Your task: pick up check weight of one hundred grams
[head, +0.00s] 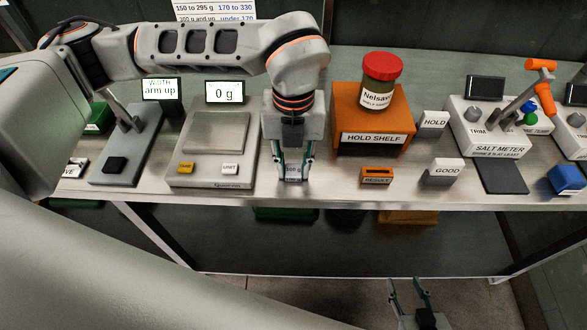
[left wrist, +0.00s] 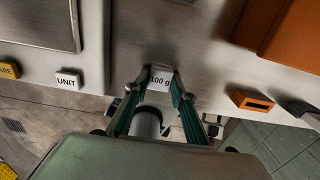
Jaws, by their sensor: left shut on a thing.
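My left gripper (head: 292,176) points straight down over the front of the steel table, between the scale and the hold shelf. It is shut on the check weight, a small piece with a white label (head: 292,171) between the fingertips. In the left wrist view the label (left wrist: 160,79) reads 100 g between the tips of my left gripper (left wrist: 161,88). A grey cylinder (left wrist: 147,122) shows between the fingers below the label; I cannot tell whether it is part of the weight. My right gripper (head: 412,298) is low in front of the table, its fingers apart and empty.
The scale (head: 215,132), reading 0 g, stands left of my left gripper. The orange hold shelf (head: 400,115) carries a red-lidded jar (head: 380,82). An orange result block (head: 377,176) and a GOOD block (head: 442,172) stand right. The table's front edge (head: 330,203) is close.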

